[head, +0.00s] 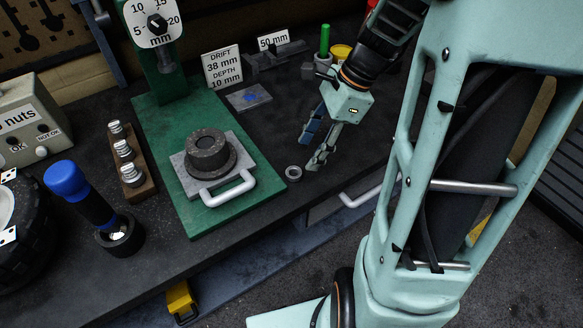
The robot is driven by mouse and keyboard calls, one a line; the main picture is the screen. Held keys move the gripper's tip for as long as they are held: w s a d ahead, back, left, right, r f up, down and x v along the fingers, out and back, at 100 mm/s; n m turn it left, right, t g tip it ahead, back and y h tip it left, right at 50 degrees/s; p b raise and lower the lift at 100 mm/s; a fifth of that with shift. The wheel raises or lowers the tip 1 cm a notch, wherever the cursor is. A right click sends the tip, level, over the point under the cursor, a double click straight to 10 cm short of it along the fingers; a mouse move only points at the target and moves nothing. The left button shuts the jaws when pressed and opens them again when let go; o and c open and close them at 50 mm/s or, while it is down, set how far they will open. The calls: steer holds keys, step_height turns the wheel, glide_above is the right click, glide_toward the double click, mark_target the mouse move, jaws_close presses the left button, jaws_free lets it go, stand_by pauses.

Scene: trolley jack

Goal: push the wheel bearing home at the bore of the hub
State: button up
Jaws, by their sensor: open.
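The hub (208,152) is a dark round block with a bore in its top. It sits upright on a grey plate with a white handle (228,189), on the green press base (222,211). A small grey ring, which looks like the wheel bearing (293,173), lies flat on the dark bench right of the green base, apart from the hub. My gripper (311,153) is open and empty, pointing down just right of and behind the ring, with its fingers apart. The inside of the hub's bore is too dark to tell whether anything is in it.
A press column with a millimetre dial (157,25) rises behind the hub. A sign (222,68) reads "DRIFT 38 mm DEPTH 10 mm". Several metal pieces stand on a wooden rack (137,184). A blue-handled tool (82,190) stands in a dark ring. The bench's front edge lies close to the small ring.

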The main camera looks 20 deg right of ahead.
mark_target(294, 172)
steer(key=x, duration=0.7)
steer(key=shift+w+a+f, duration=0.15)
steer(key=shift+c, duration=0.6)
steer(key=c, duration=1.2)
